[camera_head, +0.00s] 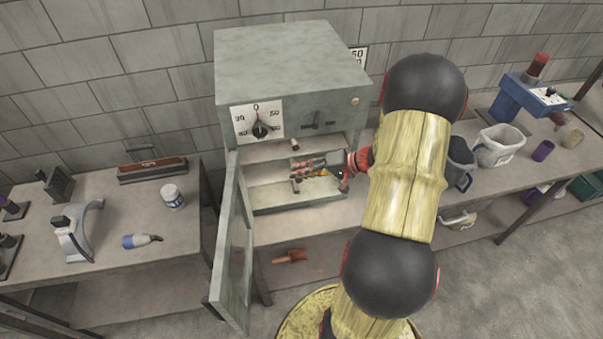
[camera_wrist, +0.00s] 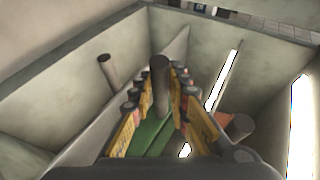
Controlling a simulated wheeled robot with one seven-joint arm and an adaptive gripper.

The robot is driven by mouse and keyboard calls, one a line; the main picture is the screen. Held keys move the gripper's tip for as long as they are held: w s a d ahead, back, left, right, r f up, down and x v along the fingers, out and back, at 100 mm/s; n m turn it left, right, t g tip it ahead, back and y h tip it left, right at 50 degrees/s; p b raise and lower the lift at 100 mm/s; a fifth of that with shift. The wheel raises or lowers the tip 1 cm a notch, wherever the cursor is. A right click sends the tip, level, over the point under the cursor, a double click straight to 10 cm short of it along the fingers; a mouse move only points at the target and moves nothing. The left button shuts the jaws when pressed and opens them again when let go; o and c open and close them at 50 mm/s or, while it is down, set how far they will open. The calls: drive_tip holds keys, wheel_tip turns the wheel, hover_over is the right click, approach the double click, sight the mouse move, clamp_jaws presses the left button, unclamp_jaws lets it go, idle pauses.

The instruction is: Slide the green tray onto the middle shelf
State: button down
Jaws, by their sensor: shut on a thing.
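The grey-green metal cabinet (camera_head: 285,65) stands open, with pale shelf levels inside. My gripper (camera_head: 310,168) reaches into its opening from the right. In the wrist view, my gripper (camera_wrist: 160,90) has its yellow fingers closed around an upright dark peg-like handle (camera_wrist: 160,70). Other pegs (camera_wrist: 108,72) stand on both sides.
The cabinet door (camera_head: 232,250) hangs open at the left of the opening. Side walls (camera_wrist: 275,70) stand close around my gripper. A brown-handled tool (camera_head: 290,257) lies below the cabinet. Grey containers (camera_head: 500,145) stand on the right bench.

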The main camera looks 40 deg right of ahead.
drive_tip(key=c, duration=1.6)
unclamp_jaws()
drive_tip(key=shift+c, duration=0.2)
drive_tip(key=shift+o, duration=0.7)
drive_tip(key=o, duration=0.4)
drive_tip(key=shift+c, duration=0.2)
drive_tip(key=shift+o, duration=0.7)
drive_tip(key=shift+r, duration=0.1)
